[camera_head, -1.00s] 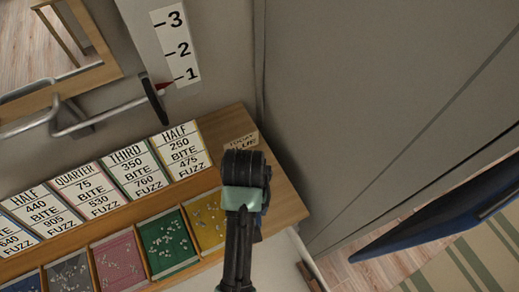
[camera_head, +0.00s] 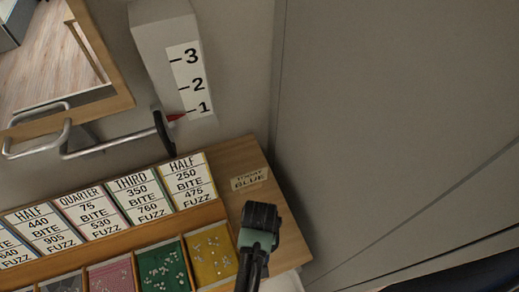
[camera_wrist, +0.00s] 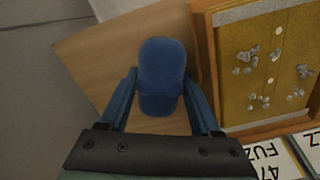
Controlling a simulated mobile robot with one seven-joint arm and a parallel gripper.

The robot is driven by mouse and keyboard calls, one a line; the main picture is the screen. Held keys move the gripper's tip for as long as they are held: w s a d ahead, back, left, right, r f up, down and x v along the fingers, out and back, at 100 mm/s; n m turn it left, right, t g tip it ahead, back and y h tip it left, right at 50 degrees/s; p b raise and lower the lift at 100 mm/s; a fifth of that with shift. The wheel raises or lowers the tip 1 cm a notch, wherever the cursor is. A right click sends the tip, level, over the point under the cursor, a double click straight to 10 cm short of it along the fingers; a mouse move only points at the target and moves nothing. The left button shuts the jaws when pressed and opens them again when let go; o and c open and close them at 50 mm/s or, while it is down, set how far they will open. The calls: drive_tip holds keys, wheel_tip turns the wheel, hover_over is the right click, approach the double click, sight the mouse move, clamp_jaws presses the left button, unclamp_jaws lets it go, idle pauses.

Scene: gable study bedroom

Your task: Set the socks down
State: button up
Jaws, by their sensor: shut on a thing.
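The socks (camera_wrist: 161,68) are a rolled blue bundle in the wrist view. They sit between the two blue fingers of my gripper (camera_wrist: 160,85), which is shut on them. Below them is the bare end of a wooden board (camera_wrist: 95,50); whether the socks touch it I cannot tell. In the head view my gripper (camera_head: 262,218) is over the right end of this board (camera_head: 232,160), just below a small label that seems to read BLUE (camera_head: 249,179). The socks are hidden there by my gripper.
Left of my gripper is a yellow-lined compartment (camera_head: 212,255) with small grey bits, then green (camera_head: 165,275) and pink ones. Number cards (camera_head: 183,181) stand behind them. A white post with a scale (camera_head: 188,80) and a metal rod (camera_head: 110,143) are behind. A grey wall (camera_head: 390,120) is at right.

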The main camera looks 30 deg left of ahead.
drive_tip(key=shift+f, duration=0.15)
drive_tip(key=o, duration=1.1)
wheel_tip(320, 180, up, 11)
drive_tip(key=shift+w+r, duration=0.1)
drive_tip(key=shift+r, duration=0.55)
